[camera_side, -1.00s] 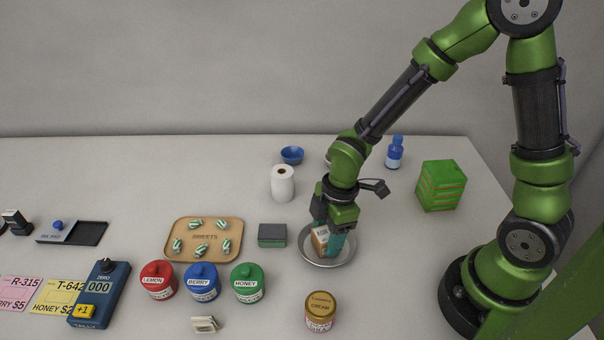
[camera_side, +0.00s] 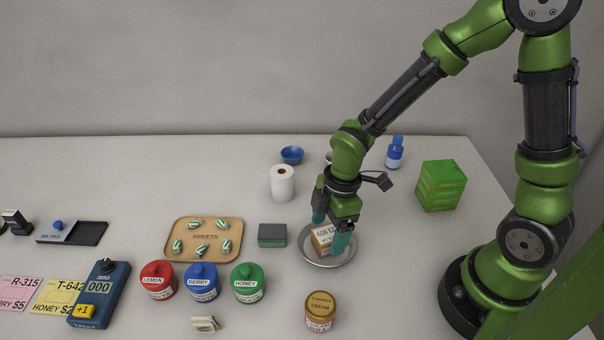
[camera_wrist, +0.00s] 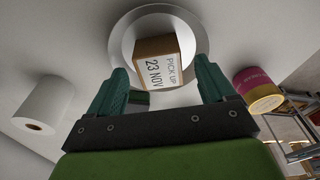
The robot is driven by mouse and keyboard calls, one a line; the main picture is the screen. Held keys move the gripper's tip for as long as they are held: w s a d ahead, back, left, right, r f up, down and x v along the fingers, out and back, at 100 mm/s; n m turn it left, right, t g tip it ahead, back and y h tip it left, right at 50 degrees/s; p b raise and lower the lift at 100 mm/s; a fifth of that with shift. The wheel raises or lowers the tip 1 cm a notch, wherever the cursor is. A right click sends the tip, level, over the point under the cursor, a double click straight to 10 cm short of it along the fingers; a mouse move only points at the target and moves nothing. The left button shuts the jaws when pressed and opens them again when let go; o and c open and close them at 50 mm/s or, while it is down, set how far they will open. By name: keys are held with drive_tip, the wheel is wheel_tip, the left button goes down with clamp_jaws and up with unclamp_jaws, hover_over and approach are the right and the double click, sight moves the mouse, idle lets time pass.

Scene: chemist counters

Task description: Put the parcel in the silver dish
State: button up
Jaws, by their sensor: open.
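The silver dish (camera_side: 329,263) is a round, shallow metal dish on the counter, left of my arm's base. The parcel (camera_side: 323,238) is a small brown box with a white label, and it sits inside the dish. In the wrist view the parcel (camera_wrist: 158,62) shows its label, reading "PICK UP 23 NOV", with the dish rim (camera_wrist: 118,45) around it. My gripper (camera_side: 330,232) is over the dish with its teal fingers spread to either side of the parcel. In the wrist view my gripper (camera_wrist: 160,80) is open and the fingertips look clear of the parcel.
A dark green-grey box (camera_side: 272,235) stands just left of the dish. A paper roll (camera_side: 283,184) is behind it, and a gold-lidded cream jar (camera_side: 320,311) is in front. A sweets tray (camera_side: 205,222) and several lidded pots lie left. A green stack (camera_side: 441,186) stands at the right.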

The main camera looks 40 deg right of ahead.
drive_tip(key=s+d+r+m+t, duration=0.2)
drive_tip(key=r+m, duration=0.4)
drive_tip(key=r, duration=0.1)
drive_tip(key=s+d+r+m+t, duration=0.2)
drive_tip(key=r+m, duration=0.4)
drive_tip(key=r, duration=0.1)
drive_tip(key=s+d+r+m+t, duration=0.2)
drive_tip(key=d+r+m, duration=0.1)
drive_tip(key=r+m, duration=0.2)
wheel_tip(320, 180, up, 2)
drive_tip(key=shift+s+r+m+t, duration=0.1)
drive_tip(key=shift+s+m+t, duration=0.2)
drive_tip(key=shift+s+m, duration=0.1)
